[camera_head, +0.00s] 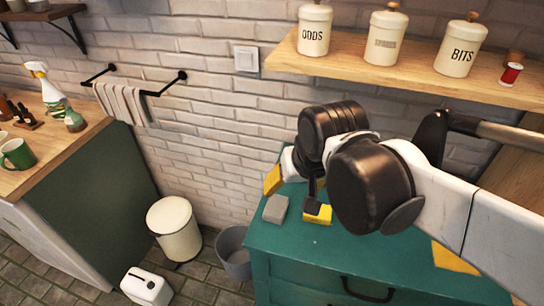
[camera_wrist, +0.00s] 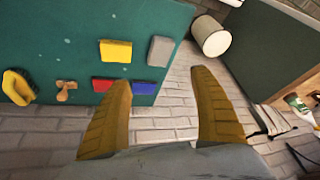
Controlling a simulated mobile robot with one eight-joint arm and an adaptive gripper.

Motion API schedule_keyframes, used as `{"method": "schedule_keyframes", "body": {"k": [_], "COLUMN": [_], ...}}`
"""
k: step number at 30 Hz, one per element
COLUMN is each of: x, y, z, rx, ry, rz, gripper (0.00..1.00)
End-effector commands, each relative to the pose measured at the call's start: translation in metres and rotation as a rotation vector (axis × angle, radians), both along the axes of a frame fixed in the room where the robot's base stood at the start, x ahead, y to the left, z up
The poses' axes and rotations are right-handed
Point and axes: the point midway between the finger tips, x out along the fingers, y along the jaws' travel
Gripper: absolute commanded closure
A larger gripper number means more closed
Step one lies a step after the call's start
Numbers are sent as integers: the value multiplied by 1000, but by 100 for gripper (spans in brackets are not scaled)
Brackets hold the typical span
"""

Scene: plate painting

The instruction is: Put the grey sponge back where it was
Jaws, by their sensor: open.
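The grey sponge (camera_head: 275,208) lies flat on the green cabinet top (camera_head: 300,245), near its left edge. It also shows in the wrist view (camera_wrist: 160,51), beside a yellow sponge (camera_wrist: 115,51) with a gap between them. My gripper (camera_wrist: 161,78) is open, with nothing between its two yellow-brown fingers. In the head view one finger shows (camera_head: 272,181) near the brick wall, behind the grey sponge and apart from it; the arm hides the other. The yellow sponge in the head view (camera_head: 318,217) is partly covered by a dark part.
A red block (camera_wrist: 103,84) and a blue block (camera_wrist: 143,87) lie on the wall side of the sponges. A wooden-handled piece (camera_wrist: 66,90) and a yellow loop-shaped item (camera_wrist: 18,87) lie further along. A shelf with canisters (camera_head: 314,30) hangs above. A bin (camera_head: 174,228) stands left of the cabinet.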

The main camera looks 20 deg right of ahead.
Motion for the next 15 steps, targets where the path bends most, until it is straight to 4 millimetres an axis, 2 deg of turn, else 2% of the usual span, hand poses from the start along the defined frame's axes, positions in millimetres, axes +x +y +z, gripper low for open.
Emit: {"method": "schedule_keyframes", "body": {"k": [1, 6, 15], "x": [-12, -30, -35], "y": [0, 0, 0], "z": [0, 0, 0], "rx": [-17, -72, -93], "ry": [-41, -145, -181], "rz": [35, 128, 159], "gripper": [27, 27, 27]}}
